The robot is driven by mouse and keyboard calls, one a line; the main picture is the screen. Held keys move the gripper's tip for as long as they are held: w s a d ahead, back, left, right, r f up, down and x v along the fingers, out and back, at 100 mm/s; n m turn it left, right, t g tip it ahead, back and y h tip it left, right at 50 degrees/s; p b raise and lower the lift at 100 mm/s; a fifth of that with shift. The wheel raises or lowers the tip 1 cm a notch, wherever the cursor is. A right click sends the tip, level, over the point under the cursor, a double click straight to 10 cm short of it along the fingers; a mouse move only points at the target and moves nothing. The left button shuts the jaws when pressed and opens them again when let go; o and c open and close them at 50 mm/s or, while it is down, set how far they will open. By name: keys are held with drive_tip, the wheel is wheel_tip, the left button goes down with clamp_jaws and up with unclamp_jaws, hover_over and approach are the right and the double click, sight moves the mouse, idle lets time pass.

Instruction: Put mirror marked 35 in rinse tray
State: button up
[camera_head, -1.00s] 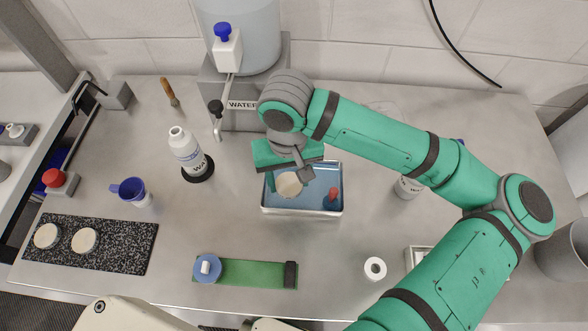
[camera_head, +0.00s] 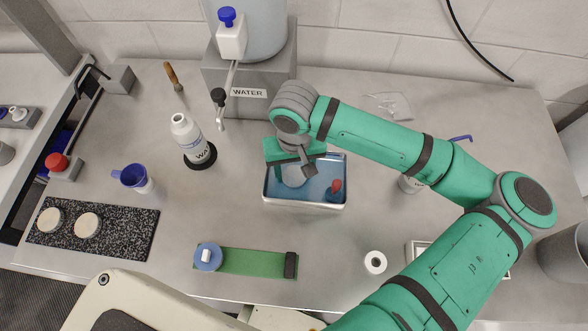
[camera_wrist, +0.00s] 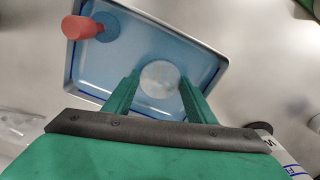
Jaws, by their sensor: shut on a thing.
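The rinse tray (camera_head: 335,203) is a metal tray with a blue inside, at the centre of the bench. My gripper (camera_head: 294,178) is over its left part, pointing down. In the wrist view, my gripper's two green fingers (camera_wrist: 158,85) are shut on a pale round mirror (camera_wrist: 159,78), one finger on each side. The mirror also shows in the head view (camera_head: 295,175), partly hidden by the gripper. It lies within the tray's outline; I cannot tell whether it touches the tray's floor. No number can be read on it.
A red-handled tool (camera_head: 334,187) stands in the tray's right part. Two pale discs lie on a speckled black mat (camera_head: 125,222) at left. A white bottle (camera_head: 189,140), a blue-handled jug (camera_head: 133,178) and the water tank (camera_head: 250,75) stand around. A green strip (camera_head: 250,262) lies in front.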

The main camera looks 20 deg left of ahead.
sight(295, 175)
drive_tip(key=shift+f, duration=0.15)
drive_tip(key=o, duration=1.2)
wheel_tip(295, 175, up, 12)
drive_tip(key=shift+r, duration=0.2)
